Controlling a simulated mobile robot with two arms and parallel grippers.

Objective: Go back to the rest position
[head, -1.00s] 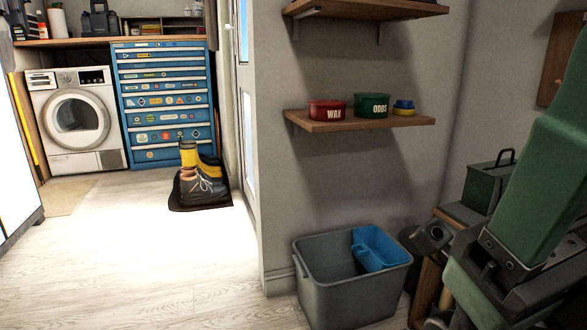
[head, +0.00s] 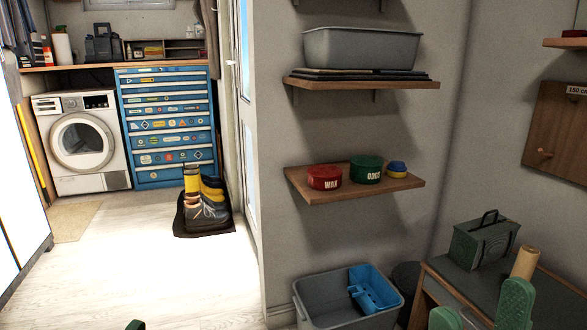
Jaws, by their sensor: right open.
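My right gripper (head: 481,310) shows at the bottom right edge. Its two green fingertips are apart with nothing between them, in front of a small grey-topped table (head: 545,300). At the bottom left, only a small green tip of what looks like my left gripper (head: 136,325) shows, so its state is hidden. The blue toolchest (head: 168,140), with stickers on its drawer fronts, stands far off at the back left, away from both grippers. Its drawers look shut.
A grey bucket (head: 325,300) with a blue insert stands left of the table. A green metal box (head: 485,240) stands on the table. A wall shelf (head: 420,184) holds red, green and blue-yellow tins. Boots (head: 205,205) stand by the chest. Pale floor (head: 150,270) is clear at left.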

